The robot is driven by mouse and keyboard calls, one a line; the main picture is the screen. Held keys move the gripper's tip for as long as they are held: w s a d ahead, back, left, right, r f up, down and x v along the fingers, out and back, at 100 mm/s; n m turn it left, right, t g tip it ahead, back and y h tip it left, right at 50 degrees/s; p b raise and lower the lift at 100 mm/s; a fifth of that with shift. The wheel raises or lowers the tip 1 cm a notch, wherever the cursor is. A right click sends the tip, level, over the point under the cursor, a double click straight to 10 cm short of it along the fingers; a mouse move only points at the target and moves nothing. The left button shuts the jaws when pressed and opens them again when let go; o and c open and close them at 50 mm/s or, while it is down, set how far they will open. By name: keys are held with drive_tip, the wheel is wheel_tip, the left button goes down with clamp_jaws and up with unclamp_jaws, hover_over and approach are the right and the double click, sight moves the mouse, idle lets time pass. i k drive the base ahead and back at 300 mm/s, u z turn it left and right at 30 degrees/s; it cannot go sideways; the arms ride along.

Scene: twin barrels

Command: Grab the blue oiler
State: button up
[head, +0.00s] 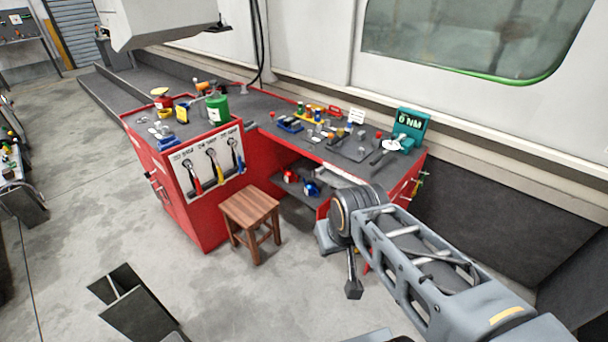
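A small blue object (311,188), which may be the blue oiler, stands on the low shelf under the red workbench, beside a small red one (289,175). It is too small for its spout or handle to be made out. My arm reaches in from the lower right, and its grey wrist hides part of the bench front just right of the blue object. My gripper (353,289) seems to be the dark end hanging below the wrist, apart from the bench. Its fingers cannot be told apart, and nothing is visibly held.
A wooden stool (250,211) stands before the bench, left of the shelf opening. The red workbench (207,220) carries a green canister (217,109), several small tools and a teal torque tester (410,123). Grey floor (245,305) is clear in front.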

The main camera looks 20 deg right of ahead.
sight(310, 189)
drive_tip(key=i, duration=2.15)
drive_tip(key=u, duration=1.15)
